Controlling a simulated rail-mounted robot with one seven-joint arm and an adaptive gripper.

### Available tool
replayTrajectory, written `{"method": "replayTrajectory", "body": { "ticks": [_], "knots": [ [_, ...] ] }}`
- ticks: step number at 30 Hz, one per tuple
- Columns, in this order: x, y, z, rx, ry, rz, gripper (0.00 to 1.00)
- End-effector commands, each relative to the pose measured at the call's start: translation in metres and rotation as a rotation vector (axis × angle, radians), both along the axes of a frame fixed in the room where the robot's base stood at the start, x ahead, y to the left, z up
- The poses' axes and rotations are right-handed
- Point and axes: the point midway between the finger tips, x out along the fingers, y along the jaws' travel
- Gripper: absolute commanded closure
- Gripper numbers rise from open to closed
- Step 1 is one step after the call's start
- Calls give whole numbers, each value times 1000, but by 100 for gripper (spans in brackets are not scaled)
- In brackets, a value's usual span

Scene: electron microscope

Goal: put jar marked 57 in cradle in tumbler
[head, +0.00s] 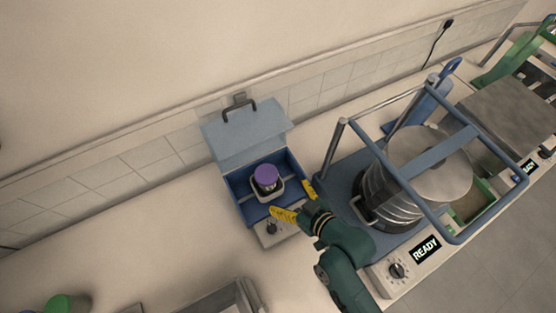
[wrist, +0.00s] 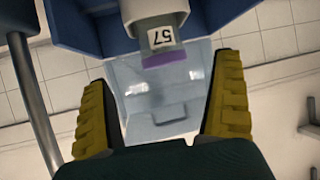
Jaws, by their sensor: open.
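The jar (head: 266,175) has a purple lid and stands inside the blue open-topped tumbler (head: 236,187), within a pale cradle (head: 269,196). In the wrist view the jar (wrist: 160,37) shows its label 57 upside down and its purple lid. My gripper (head: 297,201) is open, with yellow fingers, at the front right of the tumbler. In the wrist view my gripper (wrist: 165,108) has its fingers wide apart with nothing between them, and the jar is beyond the fingertips. How deep the jar sits in the cradle is hidden.
The tumbler's pale blue lid (head: 245,132) stands open at the back, against the wall side. A machine with a steel drum (head: 390,190), a blue bar frame (head: 397,171) and a READY display (head: 426,249) stands close on the right.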

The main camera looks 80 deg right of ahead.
Motion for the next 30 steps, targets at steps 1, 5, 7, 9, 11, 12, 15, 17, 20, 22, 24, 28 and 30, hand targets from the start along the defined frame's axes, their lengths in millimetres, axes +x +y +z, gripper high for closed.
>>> {"method": "replayTrajectory", "body": {
  "ticks": [1, 5, 7, 9, 11, 12, 15, 17, 20, 22, 24, 28, 30],
  "knots": [
    [-1, 1, 0, 0, 0, 0, 4],
    [-1, 0, 0, 0, 0, 0, 4],
    [0, 0, 1, -2, -1, 1, 4],
    [10, -1, 10, -16, -15, 17, 4],
    [32, -3, 31, -49, -46, 53, 4],
    [54, -3, 54, -81, -78, 90, 4],
    [121, 14, 131, -172, -195, 211, 4],
    [158, 37, 185, -222, -280, 287, 4],
    [201, 88, 276, -285, -436, 402, 4],
    [217, 129, 336, -309, -551, 475, 4],
    [221, 166, 387, -319, -657, 533, 4],
    [213, 209, 444, -313, -786, 596, 4],
    [210, 218, 456, -309, -816, 609, 4]
  ]
}}
